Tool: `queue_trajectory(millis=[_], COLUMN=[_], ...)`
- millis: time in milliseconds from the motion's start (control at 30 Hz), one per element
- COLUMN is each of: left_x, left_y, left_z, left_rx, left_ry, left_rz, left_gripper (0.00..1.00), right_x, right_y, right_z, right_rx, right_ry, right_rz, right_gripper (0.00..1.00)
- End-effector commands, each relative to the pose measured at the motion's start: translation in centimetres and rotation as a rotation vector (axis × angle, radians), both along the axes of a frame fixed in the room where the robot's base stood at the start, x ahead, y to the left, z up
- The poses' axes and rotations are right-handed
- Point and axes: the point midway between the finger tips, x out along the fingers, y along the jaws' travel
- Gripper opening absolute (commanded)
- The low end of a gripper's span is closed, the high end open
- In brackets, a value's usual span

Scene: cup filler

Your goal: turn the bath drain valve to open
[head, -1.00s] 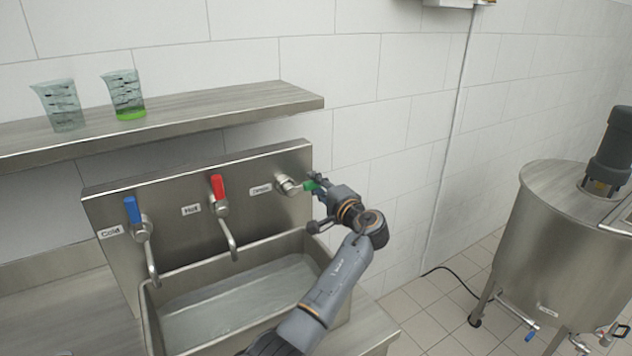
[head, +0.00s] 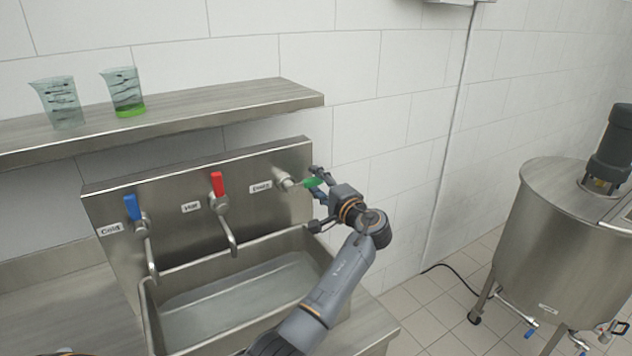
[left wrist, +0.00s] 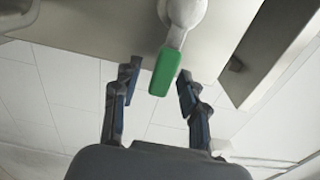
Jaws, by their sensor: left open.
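The drain valve has a green handle (head: 313,182) and a round metal body (head: 283,180) at the right end of the steel panel, beside a label that seems to read Drain. In the head view the handle points right, away from the body. My left gripper (head: 316,188) is open around the green handle. In the left wrist view the green handle (left wrist: 165,72) lies between the two fingers of the left gripper (left wrist: 157,88), with a gap on each side and no clear contact. My right gripper is not in view.
A blue cold handle (head: 132,208) and a red hot handle (head: 217,184) sit left on the panel, with spouts over the steel basin (head: 325,253). A shelf (head: 220,107) above holds two beakers. A steel tank (head: 560,240) stands far right.

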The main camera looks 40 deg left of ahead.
Motion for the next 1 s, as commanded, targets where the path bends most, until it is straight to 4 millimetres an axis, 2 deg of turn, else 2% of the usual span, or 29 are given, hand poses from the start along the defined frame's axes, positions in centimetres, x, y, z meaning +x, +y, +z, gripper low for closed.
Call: queue_trajectory(millis=[300, 500, 700, 1000], left_x=[-2.4, -3.7, -4.2, -4.2], left_y=[-6.1, -9.1, -10.2, -10.3], left_z=[-0.1, -0.1, 0.0, 0.0], left_rx=[-0.002, 0.0, 0.0, 0.0], left_ry=[0.001, 0.001, 0.001, 0.001], left_rz=[-0.005, -0.003, -0.001, -0.001], left_gripper=[0.43, 0.43, 0.43, 0.43], right_x=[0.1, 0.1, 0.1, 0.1], right_y=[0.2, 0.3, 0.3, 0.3], right_z=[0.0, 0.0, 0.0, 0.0], right_rx=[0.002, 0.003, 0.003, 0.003], right_ry=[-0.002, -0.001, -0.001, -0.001], right_rz=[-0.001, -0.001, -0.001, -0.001], right_gripper=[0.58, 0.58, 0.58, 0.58])
